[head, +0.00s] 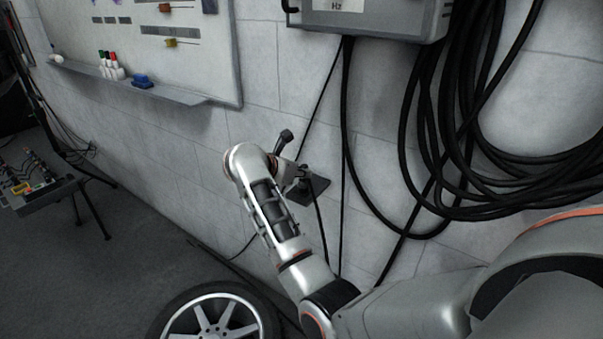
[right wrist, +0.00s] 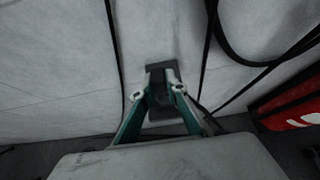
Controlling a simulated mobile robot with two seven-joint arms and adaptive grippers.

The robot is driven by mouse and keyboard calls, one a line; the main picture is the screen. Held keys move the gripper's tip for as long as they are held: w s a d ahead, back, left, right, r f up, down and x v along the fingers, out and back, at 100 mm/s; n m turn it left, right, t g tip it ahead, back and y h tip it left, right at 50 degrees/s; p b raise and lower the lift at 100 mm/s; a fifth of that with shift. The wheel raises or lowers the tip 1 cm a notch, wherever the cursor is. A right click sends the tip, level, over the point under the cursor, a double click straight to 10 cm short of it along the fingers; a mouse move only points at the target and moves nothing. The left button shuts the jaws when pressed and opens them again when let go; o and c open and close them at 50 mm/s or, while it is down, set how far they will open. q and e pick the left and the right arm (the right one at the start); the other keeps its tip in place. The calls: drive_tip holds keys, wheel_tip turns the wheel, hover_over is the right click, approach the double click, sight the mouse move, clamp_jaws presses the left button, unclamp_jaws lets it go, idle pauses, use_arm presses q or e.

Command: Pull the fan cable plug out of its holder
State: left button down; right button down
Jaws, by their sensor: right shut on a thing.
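My right gripper (head: 302,183) is at the wall in the head view, largely hidden behind its own wrist. In the right wrist view, its two teal fingers (right wrist: 157,94) close from both sides on a small dark body, the fan cable plug (right wrist: 158,88). The holder (head: 319,187) is a dark plate on the wall; it also shows above the fingertips in the right wrist view (right wrist: 161,67). The plug is up against the holder; I cannot tell how deep it sits. My left gripper is out of view.
Thick black cable coils (head: 465,190) hang on the wall at right, below a grey box (head: 370,18). A wheel (head: 218,318) lies on the floor below. A whiteboard (head: 150,45) with a pen ledge is at upper left. A red object (right wrist: 290,108) is at right in the wrist view.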

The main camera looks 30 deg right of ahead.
drive_tip(key=shift+r, duration=0.1)
drive_tip(key=shift+r+p, duration=1.15)
drive_tip(key=shift+r, duration=0.95)
